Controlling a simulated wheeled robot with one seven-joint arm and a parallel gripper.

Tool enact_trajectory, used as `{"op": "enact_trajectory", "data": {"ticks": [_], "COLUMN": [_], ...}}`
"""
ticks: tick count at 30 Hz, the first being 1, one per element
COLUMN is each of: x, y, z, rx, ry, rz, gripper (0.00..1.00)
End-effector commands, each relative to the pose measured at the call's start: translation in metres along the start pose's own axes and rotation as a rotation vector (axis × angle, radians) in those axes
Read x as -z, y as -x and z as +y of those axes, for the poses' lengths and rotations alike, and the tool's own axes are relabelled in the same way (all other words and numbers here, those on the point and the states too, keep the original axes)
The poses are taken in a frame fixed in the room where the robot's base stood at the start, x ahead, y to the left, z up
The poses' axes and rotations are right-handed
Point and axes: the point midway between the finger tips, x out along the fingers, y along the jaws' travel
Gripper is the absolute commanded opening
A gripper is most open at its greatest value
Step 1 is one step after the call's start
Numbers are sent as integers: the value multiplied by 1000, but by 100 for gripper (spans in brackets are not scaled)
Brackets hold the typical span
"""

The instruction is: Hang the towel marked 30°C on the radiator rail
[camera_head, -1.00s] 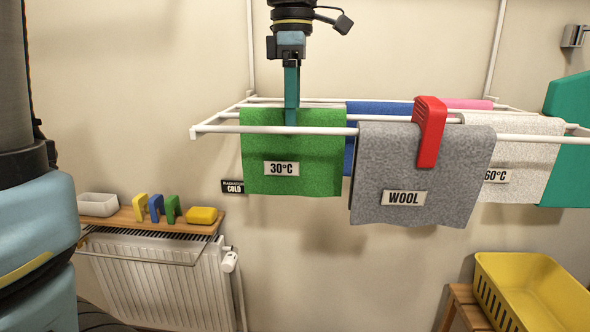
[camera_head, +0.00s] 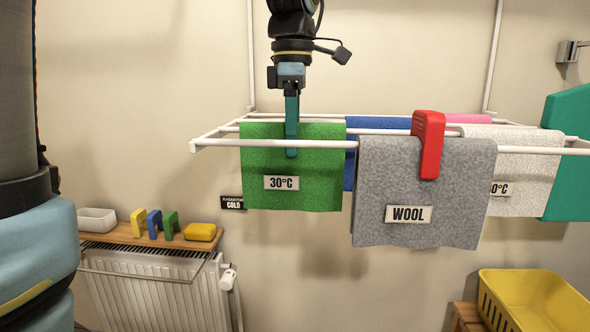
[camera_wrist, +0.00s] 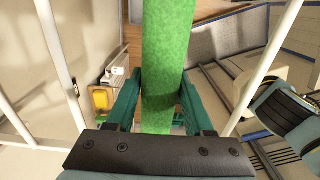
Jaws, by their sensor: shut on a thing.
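The green towel marked 30°C (camera_head: 320,170) hangs over a rail of the white drying rack (camera_head: 215,142), its label facing me. My gripper (camera_head: 291,150) points down at the towel's top, shut on it. In the wrist view the towel (camera_wrist: 165,60) runs as a green strip between the two teal fingers of my gripper (camera_wrist: 158,105). The radiator (camera_head: 155,285) stands low at the left against the wall. Its thin white rail (camera_head: 140,277) runs along the front and looks bare.
A grey WOOL towel (camera_head: 420,180) with a red clip (camera_head: 428,145) hangs close on the right. Blue, pink and white towels hang behind. A wooden shelf (camera_head: 130,236) above the radiator holds small items. A yellow basket (camera_head: 530,300) stands lower right.

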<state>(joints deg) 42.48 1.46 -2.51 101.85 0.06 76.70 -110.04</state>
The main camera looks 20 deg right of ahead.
Motion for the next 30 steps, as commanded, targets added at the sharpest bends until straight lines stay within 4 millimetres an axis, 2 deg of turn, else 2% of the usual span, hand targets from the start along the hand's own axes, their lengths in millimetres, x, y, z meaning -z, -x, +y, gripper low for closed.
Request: {"op": "enact_trajectory", "data": {"ticks": [1, 6, 13, 30], "x": [0, 0, 0, 0], "y": [0, 0, 8, 64], "z": [0, 0, 0, 0], "rx": [0, 0, -1, -1], "ry": [0, 0, 0, 0], "rz": [0, 0, 0, 0], "gripper": [18, 0, 0, 0]}}
